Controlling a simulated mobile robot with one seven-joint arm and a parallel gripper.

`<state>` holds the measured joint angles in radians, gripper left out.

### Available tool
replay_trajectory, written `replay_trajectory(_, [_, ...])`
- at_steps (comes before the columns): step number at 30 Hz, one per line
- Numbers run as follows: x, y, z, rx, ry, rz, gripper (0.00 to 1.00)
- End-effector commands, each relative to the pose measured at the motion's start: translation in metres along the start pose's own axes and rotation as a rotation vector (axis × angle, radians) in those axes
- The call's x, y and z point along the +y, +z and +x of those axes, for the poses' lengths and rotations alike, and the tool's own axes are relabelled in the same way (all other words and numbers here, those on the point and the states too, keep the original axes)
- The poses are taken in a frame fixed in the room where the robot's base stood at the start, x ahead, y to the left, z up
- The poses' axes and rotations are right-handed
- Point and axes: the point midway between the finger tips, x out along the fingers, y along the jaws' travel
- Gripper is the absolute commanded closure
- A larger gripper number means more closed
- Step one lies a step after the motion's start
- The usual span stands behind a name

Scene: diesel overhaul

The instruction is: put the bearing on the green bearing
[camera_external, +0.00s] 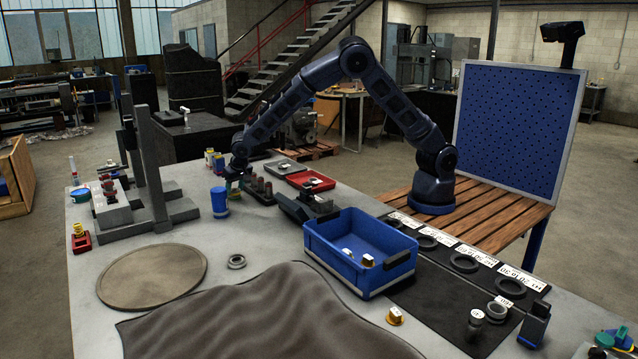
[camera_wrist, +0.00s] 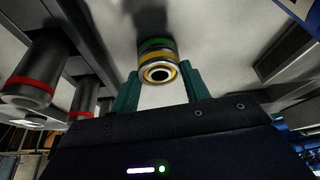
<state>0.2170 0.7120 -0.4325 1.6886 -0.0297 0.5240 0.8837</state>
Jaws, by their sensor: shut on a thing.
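My gripper (camera_external: 232,184) is low over the far part of the bench, beside a black holder of red-banded cylinders. In the wrist view its two teal fingers (camera_wrist: 160,88) are shut on a short round metal piece (camera_wrist: 159,72), which looks like a bearing. It has yellow bands and a dark hole in the near end. A green band (camera_wrist: 155,45) shows just beyond the yellow ones; I cannot tell whether it belongs to the same piece or to a separate green bearing touching it. In the external view the held piece is too small and hidden to make out.
Red-banded cylinders (camera_wrist: 37,68) stand close on the left in the wrist view; their black holder (camera_external: 262,197) is right of my gripper. A blue can (camera_external: 219,203) stands in front. A red tray (camera_external: 311,181) and a blue bin (camera_external: 330,250) lie to the right.

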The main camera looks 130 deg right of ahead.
Motion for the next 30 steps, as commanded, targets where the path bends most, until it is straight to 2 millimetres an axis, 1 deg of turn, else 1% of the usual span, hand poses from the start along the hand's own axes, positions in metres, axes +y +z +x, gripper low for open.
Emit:
replay_trajectory(1, [0.0, 0.0, 0.001, 0.0, 0.0, 0.0, 0.5])
replay_trajectory(3, [0.0, 0.0, 0.001, 0.0, 0.0, 0.0, 0.36])
replay_trajectory(4, [0.0, 0.0, 0.001, 0.0, 0.0, 0.0, 0.32])
replay_trajectory(13, [0.0, 0.0, -0.001, 0.0, 0.0, 0.0, 0.32])
replay_trajectory(16, [-0.001, -0.001, -0.007, 0.001, -0.001, -0.001, 0.32])
replay_trajectory(20, [-0.001, 0.0, -0.024, 0.001, -0.002, -0.001, 0.32])
replay_trajectory(30, [-0.001, -0.001, -0.089, 0.001, -0.002, -0.001, 0.32])
